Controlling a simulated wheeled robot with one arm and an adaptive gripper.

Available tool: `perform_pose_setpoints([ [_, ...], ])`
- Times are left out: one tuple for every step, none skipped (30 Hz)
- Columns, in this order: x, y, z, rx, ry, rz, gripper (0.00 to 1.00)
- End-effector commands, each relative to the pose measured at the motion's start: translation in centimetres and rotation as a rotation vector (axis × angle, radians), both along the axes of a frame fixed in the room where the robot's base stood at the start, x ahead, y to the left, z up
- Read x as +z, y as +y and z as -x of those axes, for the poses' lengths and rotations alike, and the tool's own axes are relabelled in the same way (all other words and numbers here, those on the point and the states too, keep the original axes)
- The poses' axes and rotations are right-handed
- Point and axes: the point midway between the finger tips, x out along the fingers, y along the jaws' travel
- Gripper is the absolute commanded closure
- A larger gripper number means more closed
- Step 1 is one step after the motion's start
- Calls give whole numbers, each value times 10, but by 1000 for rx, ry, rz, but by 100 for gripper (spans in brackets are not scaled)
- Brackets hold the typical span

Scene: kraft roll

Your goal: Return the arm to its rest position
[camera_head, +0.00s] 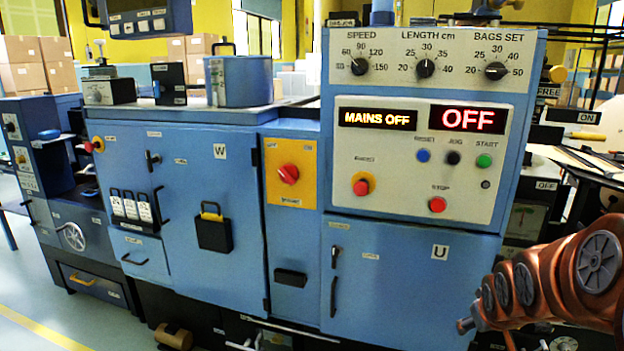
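My copper-coloured arm (560,285) with round grey joint caps shows at the lower right. It reaches in from the right edge, in front of the right side of the blue machine. Its narrow end (468,325) points left, near the foot of the door marked U. I cannot make out the fingers clearly there, nor whether they are open or shut. I see nothing held in it.
The blue machine's control panel (424,120) reads MAINS OFF and OFF. A red rotary switch (289,174) is on a yellow plate. A cluttered table (585,160) stands at right. Open floor (40,300) shows at lower left.

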Motion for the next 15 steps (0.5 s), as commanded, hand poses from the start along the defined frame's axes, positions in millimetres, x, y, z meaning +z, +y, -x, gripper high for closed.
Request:
perform_pose_setpoints([
  [26,19,16,2,41,-17,29],
  [30,29,28,-2,76,-30,29],
  [38,43,44,-6,118,-46,29],
  [44,53,56,-10,150,-60,29],
  [49,62,69,-14,182,-71,29],
  [57,75,86,-17,225,-87,29],
  [63,84,99,-21,259,-99,29],
  [70,93,113,-23,289,-111,29],
  [79,106,131,-26,333,-127,29],
  [85,114,145,-28,364,-138,29],
  [92,123,160,-29,399,-150,29],
  [101,133,178,-30,439,-164,29],
  [106,141,193,-32,474,-173,29],
  [112,148,206,-33,503,-184,29],
  [118,156,224,-35,544,-194,29],
])
